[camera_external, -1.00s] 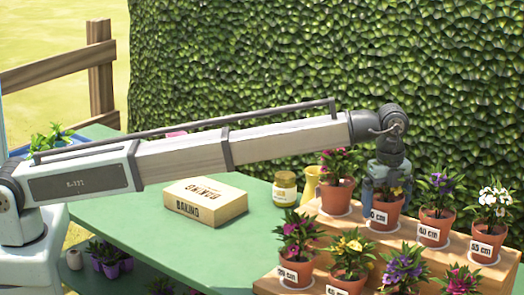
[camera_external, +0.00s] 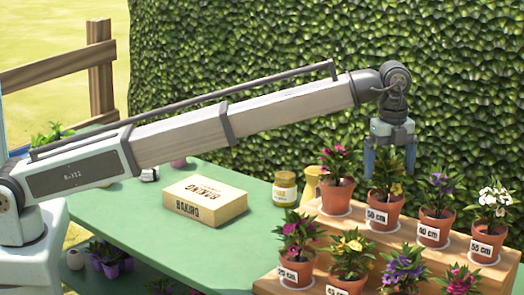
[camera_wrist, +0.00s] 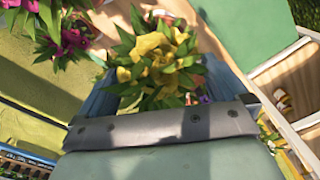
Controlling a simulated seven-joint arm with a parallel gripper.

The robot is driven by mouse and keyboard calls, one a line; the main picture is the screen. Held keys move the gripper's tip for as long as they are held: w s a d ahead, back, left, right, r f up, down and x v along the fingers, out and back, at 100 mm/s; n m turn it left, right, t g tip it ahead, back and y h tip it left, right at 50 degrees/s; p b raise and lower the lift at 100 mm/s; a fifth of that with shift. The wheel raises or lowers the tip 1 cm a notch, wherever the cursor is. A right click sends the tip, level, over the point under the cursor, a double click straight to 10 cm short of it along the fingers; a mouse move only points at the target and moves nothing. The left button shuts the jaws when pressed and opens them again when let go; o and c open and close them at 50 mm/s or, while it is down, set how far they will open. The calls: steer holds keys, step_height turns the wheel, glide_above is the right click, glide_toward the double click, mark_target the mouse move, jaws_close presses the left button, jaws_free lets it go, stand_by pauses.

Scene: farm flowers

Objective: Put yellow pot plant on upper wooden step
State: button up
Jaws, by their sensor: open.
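A yellow-flowered plant in a terracotta pot (camera_external: 383,212) with a "50 cm" label stands upright on the upper wooden step (camera_external: 462,251), second from the left. My gripper (camera_external: 390,160) is directly above it, pointing down and open. Its fingertips are level with the top of the foliage and the pot is free below them. The wrist view shows the yellow flowers (camera_wrist: 155,55) between the open fingers of my gripper (camera_wrist: 165,70); the pot is mostly hidden there. Another yellow-flowered pot (camera_external: 350,283) stands on the lower step.
On the upper step, a pink-flowered pot (camera_external: 337,196) stands to the left, and purple (camera_external: 436,227) and white (camera_external: 490,242) ones to the right. A cardboard box (camera_external: 205,200), a jar (camera_external: 285,188) and a yellow jug (camera_external: 312,182) are on the green table. A hedge (camera_external: 300,70) rises behind.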

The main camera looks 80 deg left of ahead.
steer(key=shift+r, duration=1.2)
